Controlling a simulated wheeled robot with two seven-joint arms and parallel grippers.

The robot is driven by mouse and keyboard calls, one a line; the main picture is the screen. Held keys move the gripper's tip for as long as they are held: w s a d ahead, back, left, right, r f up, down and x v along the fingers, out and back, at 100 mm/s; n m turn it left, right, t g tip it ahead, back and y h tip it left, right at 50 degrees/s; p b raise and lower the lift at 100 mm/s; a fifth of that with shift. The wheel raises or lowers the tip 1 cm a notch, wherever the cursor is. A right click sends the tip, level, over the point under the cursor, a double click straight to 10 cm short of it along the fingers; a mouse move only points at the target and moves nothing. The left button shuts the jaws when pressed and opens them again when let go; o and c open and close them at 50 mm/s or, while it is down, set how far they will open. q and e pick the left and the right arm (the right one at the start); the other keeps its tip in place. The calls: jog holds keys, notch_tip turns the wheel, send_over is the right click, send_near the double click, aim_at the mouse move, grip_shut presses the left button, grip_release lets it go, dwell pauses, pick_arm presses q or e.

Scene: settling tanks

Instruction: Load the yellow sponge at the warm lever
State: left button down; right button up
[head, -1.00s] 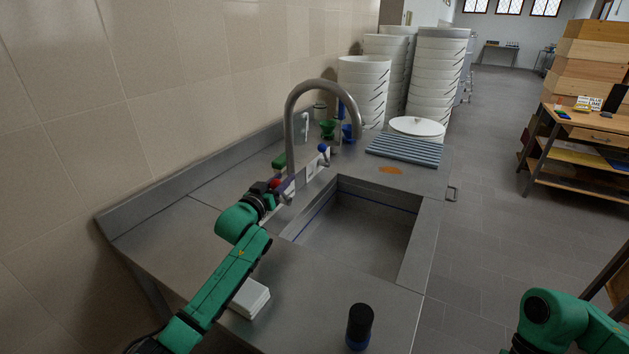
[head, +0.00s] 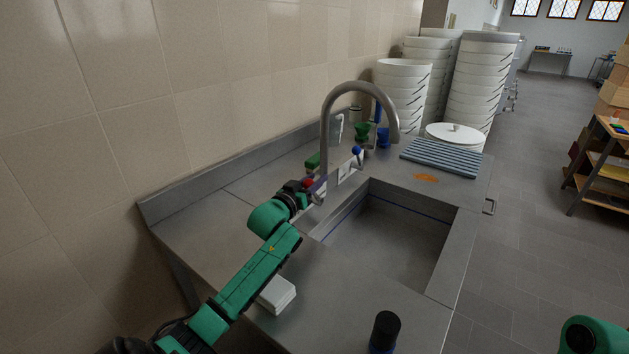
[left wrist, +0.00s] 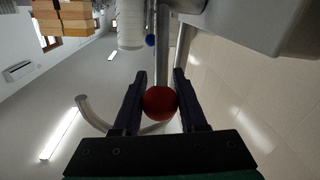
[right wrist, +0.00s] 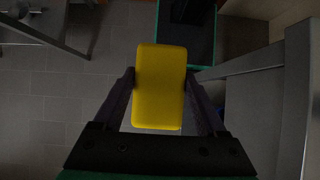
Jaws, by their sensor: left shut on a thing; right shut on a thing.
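My left gripper (head: 309,186) is at the near side of the tap. It is shut on the red knob (left wrist: 160,103) of the warm lever, which sits between its fingers in the left wrist view. The red knob also shows in the head view (head: 308,182). The blue knob (head: 357,150) of the other lever is on the far side of the tap (head: 325,140). My right gripper (right wrist: 160,95) is shut on the yellow sponge (right wrist: 159,85), held over the floor beside the counter. In the head view only a green part of my right arm shows; its gripper and the sponge are out of that frame.
The steel sink basin (head: 390,240) lies right of the tap. A white block (head: 277,294) and a dark-capped bottle (head: 384,332) stand on the near counter. A ribbed blue-grey mat (head: 440,158), an orange patch (head: 426,178) and stacked white tubs (head: 484,85) are beyond.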

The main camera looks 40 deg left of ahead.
dwell(0.4)
